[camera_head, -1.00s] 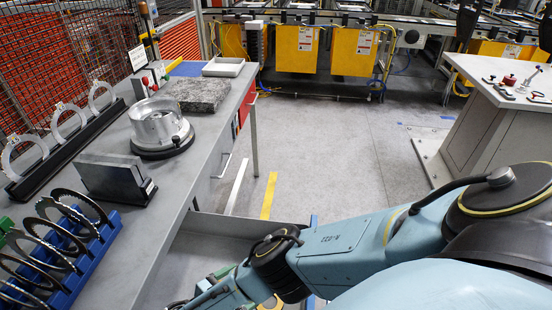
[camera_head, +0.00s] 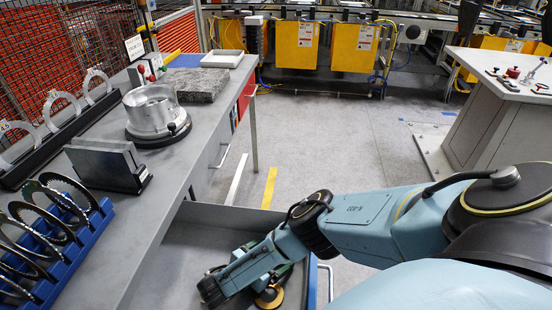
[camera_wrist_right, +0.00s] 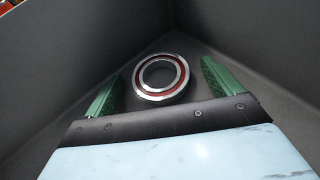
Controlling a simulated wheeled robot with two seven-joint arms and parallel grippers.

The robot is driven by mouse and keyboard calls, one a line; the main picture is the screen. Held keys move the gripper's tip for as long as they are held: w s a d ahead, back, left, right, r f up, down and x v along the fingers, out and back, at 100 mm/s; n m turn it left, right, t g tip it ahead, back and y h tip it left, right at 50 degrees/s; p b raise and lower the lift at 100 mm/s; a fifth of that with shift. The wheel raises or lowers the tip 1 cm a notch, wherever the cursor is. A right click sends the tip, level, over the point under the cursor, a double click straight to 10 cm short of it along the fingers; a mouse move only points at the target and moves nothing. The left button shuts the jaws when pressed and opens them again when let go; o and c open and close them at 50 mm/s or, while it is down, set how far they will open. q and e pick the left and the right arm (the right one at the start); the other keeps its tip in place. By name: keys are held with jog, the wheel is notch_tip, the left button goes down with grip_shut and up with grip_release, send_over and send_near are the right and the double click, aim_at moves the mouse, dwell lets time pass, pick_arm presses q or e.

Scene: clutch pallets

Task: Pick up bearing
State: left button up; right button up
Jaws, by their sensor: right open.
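The bearing (camera_wrist_right: 160,97) is a silver ring with a reddish-brown inner band. In the right wrist view it lies on the floor of a dark grey bin, near a corner. My right gripper (camera_wrist_right: 160,71) is open, with one green finger to the left of the bearing and one to the right, and gaps on both sides. Nothing is held. My left gripper is not in view.
The bin walls stand close around the gripper. The bench (camera_head: 185,160) at left carries a round metal housing (camera_head: 152,112), a grey plate block (camera_head: 105,165), a granite slab (camera_head: 196,86), a white tray (camera_head: 222,59) and a blue rack (camera_head: 75,250) of rings. Open floor lies beyond.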

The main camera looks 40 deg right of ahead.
jog(key=shift+c, duration=0.3)
jog(key=c, duration=1.2)
